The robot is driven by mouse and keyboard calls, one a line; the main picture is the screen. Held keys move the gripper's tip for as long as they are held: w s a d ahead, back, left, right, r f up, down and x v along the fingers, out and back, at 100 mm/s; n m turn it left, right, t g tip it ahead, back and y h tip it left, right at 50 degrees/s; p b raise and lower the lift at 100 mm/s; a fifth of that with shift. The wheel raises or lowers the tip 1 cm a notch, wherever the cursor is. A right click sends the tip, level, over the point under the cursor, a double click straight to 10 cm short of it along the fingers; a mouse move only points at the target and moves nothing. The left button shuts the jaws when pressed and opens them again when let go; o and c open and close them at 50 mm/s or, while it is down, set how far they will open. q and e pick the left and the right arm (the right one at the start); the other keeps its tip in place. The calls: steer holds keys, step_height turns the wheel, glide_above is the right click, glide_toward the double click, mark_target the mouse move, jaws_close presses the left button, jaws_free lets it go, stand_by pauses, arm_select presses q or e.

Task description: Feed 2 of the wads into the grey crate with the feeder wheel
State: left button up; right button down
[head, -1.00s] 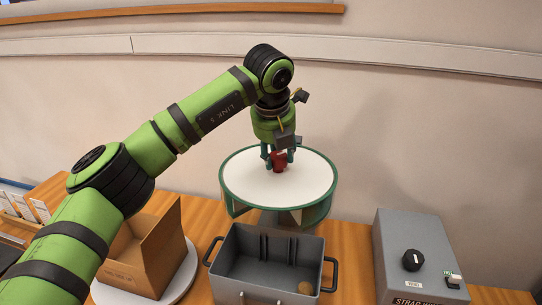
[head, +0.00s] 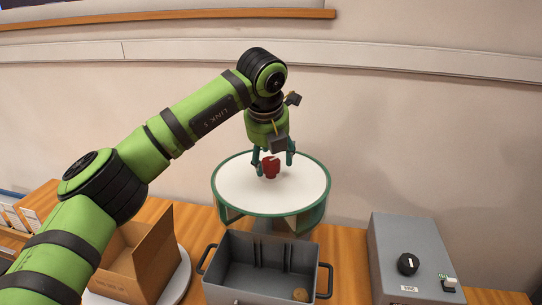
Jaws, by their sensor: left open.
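The feeder wheel is a round white-topped wheel with a green rim (head: 226,199) behind the crate. A red knob (head: 271,167) stands at the middle of its top. My left gripper (head: 273,170) is open, with its fingers on either side of the red knob and a gap showing. The grey crate (head: 225,269) stands in front of the wheel. One tan wad (head: 300,295) lies in its right front corner. Other wads inside the wheel cannot be made out. My right gripper is not in view.
An open cardboard box (head: 150,258) sits on a white round plate (head: 178,284) left of the crate. A grey control box (head: 405,245) with a black dial (head: 408,264) stands at the right. Bare wooden table (head: 345,262) lies between it and the crate.

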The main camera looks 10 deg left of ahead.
arm_select(q)
steer(key=v, duration=1.1)
steer(key=shift+r, duration=0.45)
steer(key=shift+d+f, duration=0.1)
